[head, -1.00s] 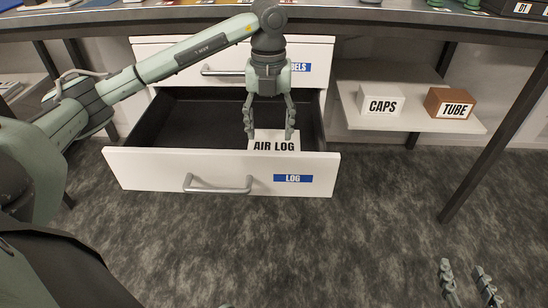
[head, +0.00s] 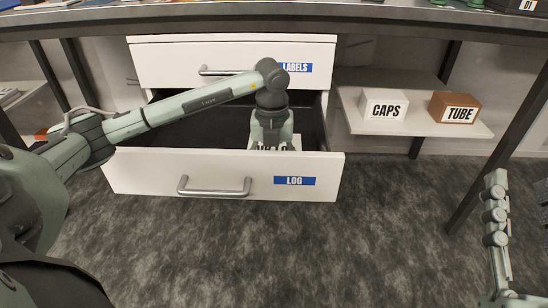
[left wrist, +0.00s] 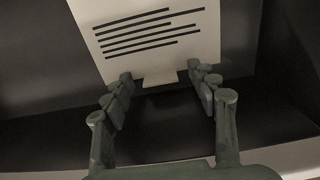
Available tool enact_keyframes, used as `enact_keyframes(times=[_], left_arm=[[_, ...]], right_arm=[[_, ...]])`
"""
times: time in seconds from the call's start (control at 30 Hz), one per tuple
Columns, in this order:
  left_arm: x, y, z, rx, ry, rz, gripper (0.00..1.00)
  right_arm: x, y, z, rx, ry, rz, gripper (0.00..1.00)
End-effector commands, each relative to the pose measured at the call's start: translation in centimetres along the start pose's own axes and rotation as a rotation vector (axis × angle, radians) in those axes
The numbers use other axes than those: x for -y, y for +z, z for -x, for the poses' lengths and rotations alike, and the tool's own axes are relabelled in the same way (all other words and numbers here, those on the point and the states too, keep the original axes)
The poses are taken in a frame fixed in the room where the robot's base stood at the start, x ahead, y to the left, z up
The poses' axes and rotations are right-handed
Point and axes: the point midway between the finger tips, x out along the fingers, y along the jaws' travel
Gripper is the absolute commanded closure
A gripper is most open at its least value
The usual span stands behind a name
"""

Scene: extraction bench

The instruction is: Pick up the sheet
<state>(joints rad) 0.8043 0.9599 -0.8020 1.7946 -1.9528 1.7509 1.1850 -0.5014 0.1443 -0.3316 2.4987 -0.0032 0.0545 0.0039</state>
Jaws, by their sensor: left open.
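The sheet (left wrist: 150,35), white with dark printed lines, lies in the open LOG drawer and shows best in the left wrist view. A small pale tab (left wrist: 160,79) juts from its near edge. My left gripper (left wrist: 160,75) is open, with its fingertips on either side of the tab; I cannot tell whether they touch it. In the head view the left gripper (head: 272,143) reaches down into the drawer; its fingertips and most of the AIR LOG lettering are hidden. My right gripper (head: 520,215) is at the right edge, partly cut off, its fingers apart and empty.
The LOG drawer front (head: 225,172) stands close in front of the left gripper. The LABELS drawer (head: 240,55) above is shut. A CAPS box (head: 384,105) and a TUBE box (head: 455,108) stand on the shelf (head: 430,125) at right. The floor in front is clear.

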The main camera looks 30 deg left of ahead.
Motion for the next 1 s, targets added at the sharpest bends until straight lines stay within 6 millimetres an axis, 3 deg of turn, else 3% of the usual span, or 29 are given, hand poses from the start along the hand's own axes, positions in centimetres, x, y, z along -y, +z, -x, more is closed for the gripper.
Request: enact_keyframes(times=[0.23, 0.63, 0.87, 1.0], left_arm=[[0.0, 0.0, -0.1, 0.001, 0.0, 0.0, 0.41], [0.0, 0.0, -0.1, 0.001, 0.0, 0.0, 0.91], [0.0, 0.1, 0.0, 0.002, -0.001, 0.0, 0.92], [0.0, 0.1, 1.5, 0.005, -0.002, 0.001, 0.92]], right_arm=[[0.0, -0.1, 0.0, -0.004, 0.0, 0.001, 0.6], [0.0, -0.1, 0.0, -0.003, 0.0, 0.0, 0.6], [0.0, -0.1, 0.0, -0.003, 0.0, 0.0, 0.6], [0.0, -0.1, -0.2, 0.011, 0.0, 0.0, 0.6]])
